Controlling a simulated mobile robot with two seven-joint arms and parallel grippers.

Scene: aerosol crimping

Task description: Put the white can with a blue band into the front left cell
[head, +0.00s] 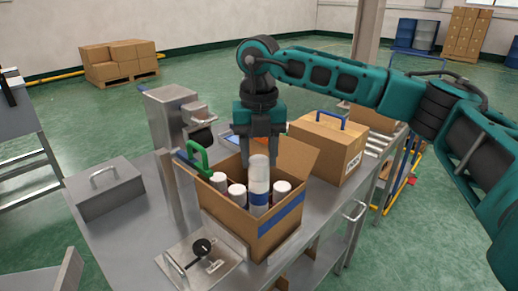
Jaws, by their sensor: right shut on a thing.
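The white can with a blue band (259,178) is upright in the head view, its blue band near its lower end. My right gripper (262,158) is above it, pointing down and shut on its top. The can is over or partly inside the open cardboard box (230,222), near the box's closest corner. It stands higher than the other cans. Whether its base touches the box floor cannot be told. White cans with dark reddish lower parts stand in the box, at left (219,179), middle (237,191) and right (281,188). Cell dividers are mostly hidden. My left gripper is not in view.
A raised box flap (297,158) stands behind the can. A closed cardboard box (328,147) with a blue handle is at right. A grey lidded case (106,188) and a small clamp plate (203,258) are nearby.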

